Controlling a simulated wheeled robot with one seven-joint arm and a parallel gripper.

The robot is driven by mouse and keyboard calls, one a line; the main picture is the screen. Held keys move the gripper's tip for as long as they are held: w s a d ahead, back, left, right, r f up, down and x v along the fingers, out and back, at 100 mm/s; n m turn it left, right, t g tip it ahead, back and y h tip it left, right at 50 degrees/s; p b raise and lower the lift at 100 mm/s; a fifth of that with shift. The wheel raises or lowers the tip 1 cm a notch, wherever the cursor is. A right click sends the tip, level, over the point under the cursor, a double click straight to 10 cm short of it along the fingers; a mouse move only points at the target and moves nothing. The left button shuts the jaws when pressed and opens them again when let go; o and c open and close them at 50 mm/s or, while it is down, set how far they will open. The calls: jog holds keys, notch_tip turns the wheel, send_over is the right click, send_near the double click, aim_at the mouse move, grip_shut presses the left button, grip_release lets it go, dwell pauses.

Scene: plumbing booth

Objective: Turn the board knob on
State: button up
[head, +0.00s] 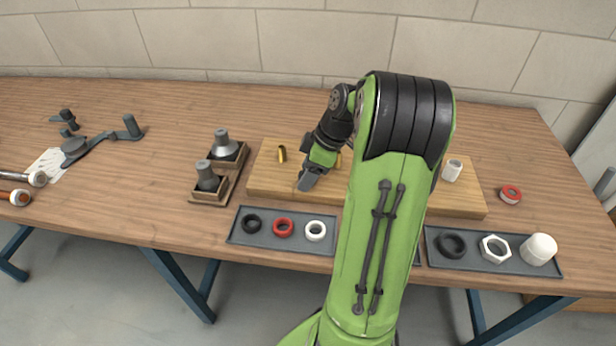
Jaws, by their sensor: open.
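The light wooden board (268,178) lies on the workbench, its middle covered by my arm. A small brass piece (282,154) stands on the board's left part, and a bit of another brass piece (338,161) shows beside my gripper. A white cylindrical fitting (452,170) stands on the board's right part. I cannot make out which part is the knob; it may be hidden behind my arm. My gripper (307,181) is open and points down over the left part of the board. It is right of the first brass piece, and I cannot tell whether it touches anything.
A grey tray (267,240) with black, red and white rings lies in front of the board. Another tray (505,266) holds a ring, a nut and a cap at right. A red tape roll (510,194), wooden holders (209,195) and a grey lever tool (95,144) stand around.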

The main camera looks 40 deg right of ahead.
jog(key=c, duration=1)
jog(key=shift+c, duration=0.2)
jog(key=m, duration=0.2)
jog(key=m+h, duration=0.1)
jog(key=m, duration=0.1)
jog(key=shift+a+f+m+t+h+b, duration=0.1)
jog(key=shift+a+m+t+h+b, duration=0.1)
jog(key=shift+m+t+h+b, duration=0.15)
jog(key=m+h+b, duration=0.1)
jog(key=m+h, duration=0.1)
jog(key=m, duration=0.2)
jog(key=shift+a+m, duration=0.15)
jog(key=shift+m, duration=0.1)
jog(key=m, duration=0.2)
jog(key=m+h, duration=0.1)
jog(key=m, duration=0.1)
jog(key=shift+a+m+h, duration=0.1)
jog(key=shift+m+h, duration=0.15)
jog(key=shift+m, duration=0.05)
jog(key=shift+w+m+g+h, duration=0.1)
jog(key=shift+m+g+h, duration=0.25)
jog(key=shift+m, duration=0.7)
jog(key=shift+m+g+h, duration=0.25)
jog(key=shift+m+g, duration=0.15)
jog(key=shift+m, duration=0.65)
